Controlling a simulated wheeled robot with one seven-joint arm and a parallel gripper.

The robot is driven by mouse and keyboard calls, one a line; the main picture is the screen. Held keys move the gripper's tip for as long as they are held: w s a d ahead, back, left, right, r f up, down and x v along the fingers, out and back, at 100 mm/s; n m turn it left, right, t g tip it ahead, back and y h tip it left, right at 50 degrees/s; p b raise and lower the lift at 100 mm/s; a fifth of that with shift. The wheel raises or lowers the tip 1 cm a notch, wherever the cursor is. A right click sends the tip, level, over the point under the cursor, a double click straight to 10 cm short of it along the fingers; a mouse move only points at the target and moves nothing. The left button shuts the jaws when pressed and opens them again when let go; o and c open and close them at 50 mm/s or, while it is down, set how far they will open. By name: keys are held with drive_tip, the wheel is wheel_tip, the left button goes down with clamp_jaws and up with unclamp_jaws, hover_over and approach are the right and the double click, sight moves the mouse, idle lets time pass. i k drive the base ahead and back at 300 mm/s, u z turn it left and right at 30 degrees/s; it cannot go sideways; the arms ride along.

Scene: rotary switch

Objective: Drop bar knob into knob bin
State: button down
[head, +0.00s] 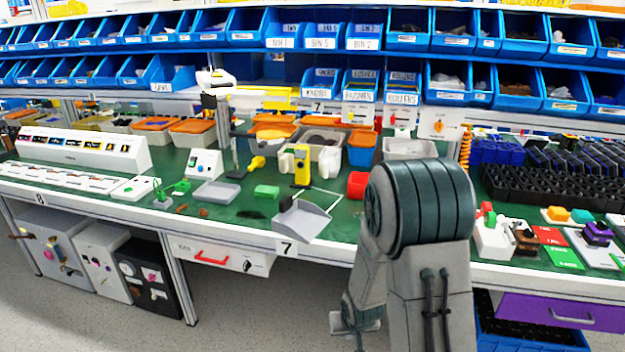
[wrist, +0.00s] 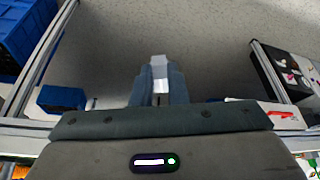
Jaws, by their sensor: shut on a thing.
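My gripper (head: 357,322) hangs low in front of the workbench in the head view, below its front edge. In the wrist view my gripper (wrist: 158,88) is shut on a light grey piece (wrist: 159,64), which sticks out past the fingertips. It seems to be the bar knob, though its shape is partly hidden by the fingers. The knob bin (head: 317,82) seems to be a blue bin on the lower shelf row at the back, with a white label that is hard to read. My gripper is far from it, nearer and much lower.
The green workbench (head: 335,218) lies between my arm and the shelves, crowded with fixtures, a red cup (head: 357,185) and a grey scoop-like tray (head: 300,220). Orange-lidded boxes (head: 273,130) stand before the bins. A purple drawer (head: 560,311) is under the bench at right.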

sight(319, 91)
drive_tip(key=u, duration=1.75)
drive_tip(key=i, duration=1.2)
drive_tip(key=z, duration=1.35)
